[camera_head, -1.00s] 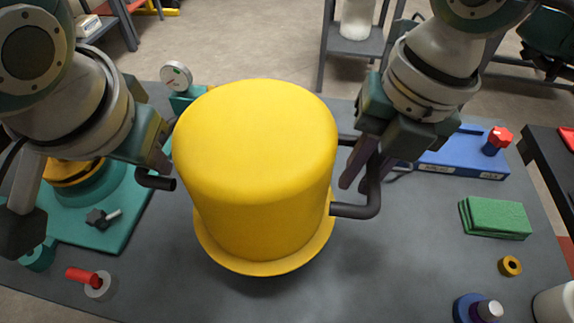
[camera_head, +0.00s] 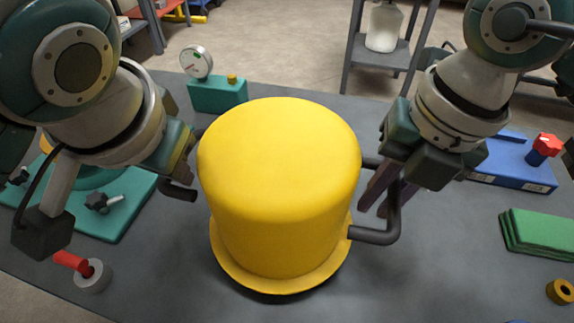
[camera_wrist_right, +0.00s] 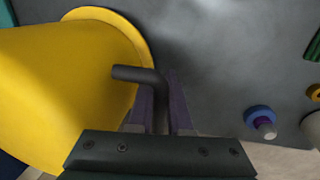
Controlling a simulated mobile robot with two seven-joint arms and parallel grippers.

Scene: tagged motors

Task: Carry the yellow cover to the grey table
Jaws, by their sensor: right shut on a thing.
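The yellow cover (camera_head: 275,180), a large upright cylinder with a flange at its foot, is over the middle of the grey table (camera_head: 400,285). A dark shadow lies under its flange; I cannot tell whether it touches the table. It also shows in the right wrist view (camera_wrist_right: 70,85). My right gripper (camera_head: 378,195) is shut on the cover's black right handle (camera_head: 392,225), which also shows between its fingers in the wrist view (camera_wrist_right: 150,80). My left gripper (camera_head: 186,175) is at the left handle (camera_head: 178,192); its fingers are mostly hidden.
A gauge on a teal block (camera_head: 218,95) stands behind the cover. A teal plate (camera_head: 125,215) and a grey ring with a red part (camera_head: 92,275) are at left. A blue fixture (camera_head: 515,170) and green pads (camera_head: 540,232) are at right. The table's front is fairly clear.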

